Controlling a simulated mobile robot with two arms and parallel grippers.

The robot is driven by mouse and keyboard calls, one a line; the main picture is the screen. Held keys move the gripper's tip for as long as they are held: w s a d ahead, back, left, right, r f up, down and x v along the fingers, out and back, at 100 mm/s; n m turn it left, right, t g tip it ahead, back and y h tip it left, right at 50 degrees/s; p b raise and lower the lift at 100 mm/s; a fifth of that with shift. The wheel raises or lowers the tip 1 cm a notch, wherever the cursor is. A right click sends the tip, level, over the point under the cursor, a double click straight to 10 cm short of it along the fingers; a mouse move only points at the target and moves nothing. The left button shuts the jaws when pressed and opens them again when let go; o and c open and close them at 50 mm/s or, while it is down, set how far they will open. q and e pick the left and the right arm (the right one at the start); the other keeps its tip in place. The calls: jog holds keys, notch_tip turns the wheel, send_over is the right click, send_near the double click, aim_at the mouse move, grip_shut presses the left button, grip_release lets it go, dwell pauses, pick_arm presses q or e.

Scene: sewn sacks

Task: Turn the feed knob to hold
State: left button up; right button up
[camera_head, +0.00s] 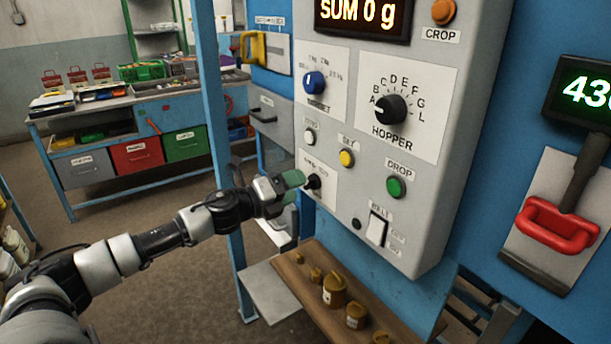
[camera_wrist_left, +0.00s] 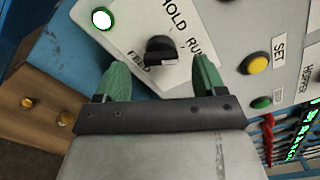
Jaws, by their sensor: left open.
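The feed knob (camera_head: 313,182) is a small black knob on a white plate low on the left of the grey control panel (camera_head: 425,235). In the left wrist view the feed knob (camera_wrist_left: 160,49) sits under the words HOLD and RUN, with FEED printed beside it. I cannot tell clearly which word it points to. My left gripper (camera_head: 297,187) is just in front of the knob, with green fingertips. In the wrist view the left gripper (camera_wrist_left: 162,70) is open, one finger on each side of the knob, with gaps between. My right gripper is not in view.
A yellow button (camera_head: 347,158), green DROP button (camera_head: 397,187) and white rocker switch (camera_head: 376,229) lie close by. The HOPPER knob (camera_head: 391,109) and blue knob (camera_head: 314,82) are above. Brass weights (camera_head: 333,290) stand on a wooden shelf (camera_head: 313,301) below. A red handle (camera_head: 557,228) is right.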

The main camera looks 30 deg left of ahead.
aim_at(311, 183)
pick_arm(q)
jog(key=p+x, duration=0.1)
jog(key=x, duration=0.3)
jog(key=c, duration=0.9)
